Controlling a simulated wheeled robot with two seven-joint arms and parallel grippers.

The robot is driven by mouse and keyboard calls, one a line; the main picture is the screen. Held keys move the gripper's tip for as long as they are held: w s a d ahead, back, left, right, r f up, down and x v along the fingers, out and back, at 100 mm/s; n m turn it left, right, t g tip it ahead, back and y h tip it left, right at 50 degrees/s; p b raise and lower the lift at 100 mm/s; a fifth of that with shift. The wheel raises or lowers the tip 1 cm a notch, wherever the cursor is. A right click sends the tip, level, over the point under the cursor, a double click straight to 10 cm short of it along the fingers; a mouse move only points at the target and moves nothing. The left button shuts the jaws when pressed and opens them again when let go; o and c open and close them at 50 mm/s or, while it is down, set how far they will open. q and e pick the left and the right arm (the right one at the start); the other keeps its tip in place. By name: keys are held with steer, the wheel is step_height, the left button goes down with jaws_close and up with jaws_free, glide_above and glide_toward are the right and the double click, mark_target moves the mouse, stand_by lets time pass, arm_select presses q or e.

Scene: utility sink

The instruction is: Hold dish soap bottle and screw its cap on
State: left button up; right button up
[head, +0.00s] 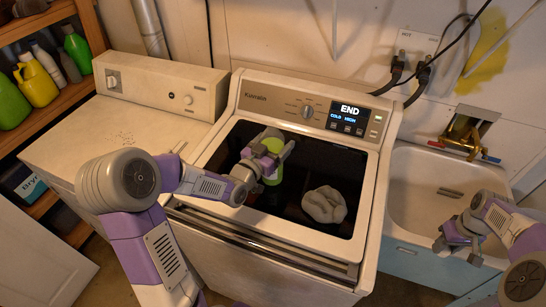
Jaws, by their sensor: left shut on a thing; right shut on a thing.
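A green bottle (273,174), which I take as the dish soap bottle, is in my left gripper (268,152) over the dark glass lid of the washer. The gripper is shut on it and hides much of its middle, and green shows above and below the fingers. I cannot tell whether its base touches the lid. My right gripper (455,236) is at the front left of the sink, well apart from the bottle. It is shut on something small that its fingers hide. I cannot make out a cap anywhere.
A crumpled pale cloth (324,205) lies on the washer lid (300,165), right of the bottle. The sink (410,185) is at the right, with a brass faucet (466,132) behind. A second white machine (110,140) stands left. Shelves (75,95) hold several bottles.

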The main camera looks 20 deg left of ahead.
arm_select(q)
step_height(320, 180, up, 10)
steer(key=shift+r+p, duration=0.1)
steer(key=shift+p, duration=0.55)
steer(key=o, duration=0.9)
steer(key=c, duration=1.1)
